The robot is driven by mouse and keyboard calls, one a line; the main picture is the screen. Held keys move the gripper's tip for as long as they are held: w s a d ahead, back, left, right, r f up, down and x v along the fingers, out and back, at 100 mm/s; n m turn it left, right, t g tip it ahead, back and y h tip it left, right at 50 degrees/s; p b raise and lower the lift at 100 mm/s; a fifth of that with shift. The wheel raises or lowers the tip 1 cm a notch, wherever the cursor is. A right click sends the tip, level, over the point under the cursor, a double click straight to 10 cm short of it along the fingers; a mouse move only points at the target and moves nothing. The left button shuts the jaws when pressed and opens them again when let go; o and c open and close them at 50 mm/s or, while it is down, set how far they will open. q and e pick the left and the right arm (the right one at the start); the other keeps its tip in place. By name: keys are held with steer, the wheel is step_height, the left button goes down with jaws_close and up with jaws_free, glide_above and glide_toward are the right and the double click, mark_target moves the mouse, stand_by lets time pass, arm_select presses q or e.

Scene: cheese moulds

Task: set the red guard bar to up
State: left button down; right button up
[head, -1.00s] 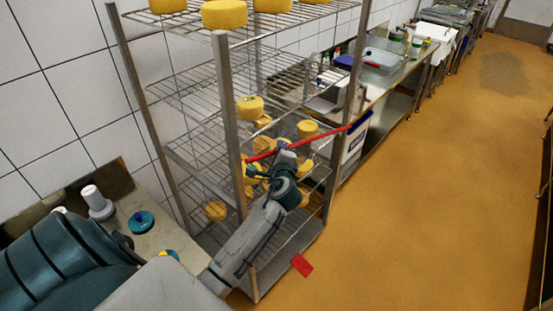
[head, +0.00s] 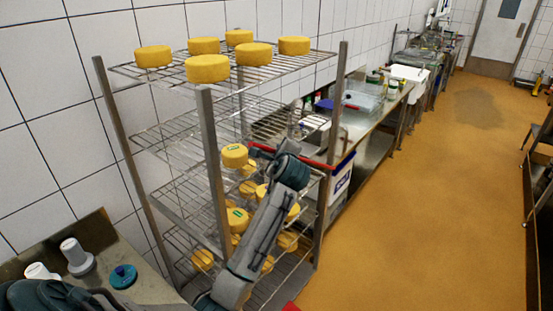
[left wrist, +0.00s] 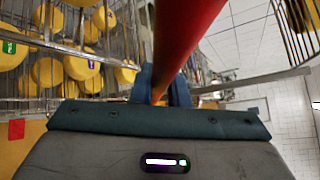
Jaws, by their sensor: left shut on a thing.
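The red guard bar (head: 318,164) runs across the front of the wire rack, partly hidden behind my left arm. In the head view it slopes down from its left part to its right end. My left gripper (head: 258,152) is at the bar's left part, in front of the rack. In the left wrist view the bar (left wrist: 182,40) passes between the two fingers of the gripper (left wrist: 160,90), which is shut on it. My right gripper is in neither view.
The metal rack (head: 211,160) holds several yellow cheeses, some on the top shelf (head: 205,68) and others lower, close behind my arm. A steel counter (head: 365,130) runs along the wall beyond. A small table (head: 100,235) stands at left.

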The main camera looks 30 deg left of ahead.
arm_select(q)
steer(key=c, duration=1.4)
jaws_free()
steer(key=shift+s+d+b, duration=0.3)
steer(key=b+v, duration=0.3)
steer(key=v, duration=0.7)
steer(key=shift+b, duration=0.35)
steer(key=shift+a+r, duration=0.1)
steer(key=shift+r, duration=0.05)
